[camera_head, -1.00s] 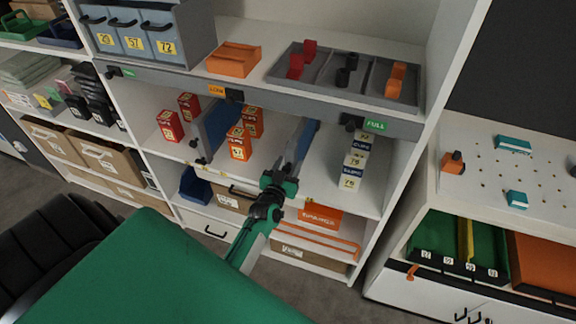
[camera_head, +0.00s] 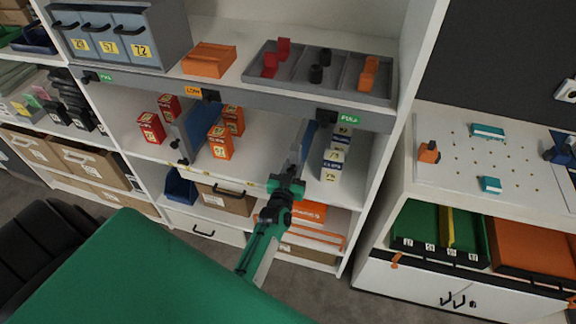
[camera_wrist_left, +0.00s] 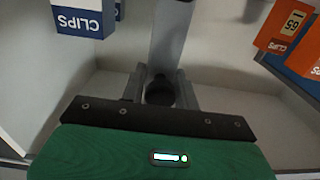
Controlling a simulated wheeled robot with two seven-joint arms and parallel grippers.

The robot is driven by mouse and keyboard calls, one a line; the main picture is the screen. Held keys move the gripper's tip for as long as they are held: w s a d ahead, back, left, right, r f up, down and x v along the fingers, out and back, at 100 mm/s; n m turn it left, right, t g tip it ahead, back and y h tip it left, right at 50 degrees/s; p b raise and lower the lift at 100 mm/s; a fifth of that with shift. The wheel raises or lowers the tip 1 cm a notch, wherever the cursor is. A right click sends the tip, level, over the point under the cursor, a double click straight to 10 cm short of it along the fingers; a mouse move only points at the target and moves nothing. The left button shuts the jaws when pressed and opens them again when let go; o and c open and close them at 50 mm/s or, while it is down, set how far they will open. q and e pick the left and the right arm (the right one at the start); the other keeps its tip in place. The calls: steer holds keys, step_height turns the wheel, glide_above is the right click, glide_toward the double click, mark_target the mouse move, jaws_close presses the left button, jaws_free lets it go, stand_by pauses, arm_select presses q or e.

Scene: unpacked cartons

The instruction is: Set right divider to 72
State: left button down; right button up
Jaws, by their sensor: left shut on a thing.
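The right divider (camera_head: 306,138) is a grey-blue upright panel on the middle shelf, between the orange boxes (camera_head: 221,142) and the white-and-blue clips boxes (camera_head: 336,155). My left gripper (camera_head: 287,182) is at its front lower end. In the left wrist view, the gripper (camera_wrist_left: 160,92) is shut around the divider's round black knob (camera_wrist_left: 159,91), and the grey divider panel (camera_wrist_left: 171,38) runs away from it. The left divider (camera_head: 194,128) stands between the red boxes (camera_head: 152,128) and the orange boxes. Scale marks on the shelf edge are too small to read. My right gripper is out of view.
The clips boxes stand close to the divider's right, with the cabinet side wall (camera_head: 386,140) beyond. Free shelf shows between the orange boxes and the divider. Above are a grey tray (camera_head: 330,78) and an orange bin (camera_head: 209,60). A pegboard bench (camera_head: 495,155) is at right.

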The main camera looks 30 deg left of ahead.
arm_select(q)
steer(key=shift+d, duration=0.2)
steer(key=c, duration=1.3)
jaws_free()
steer(key=shift+o, duration=0.8)
steer(key=shift+w+d, duration=0.1)
steer(key=shift+d, duration=0.1)
steer(key=shift+a, duration=0.15)
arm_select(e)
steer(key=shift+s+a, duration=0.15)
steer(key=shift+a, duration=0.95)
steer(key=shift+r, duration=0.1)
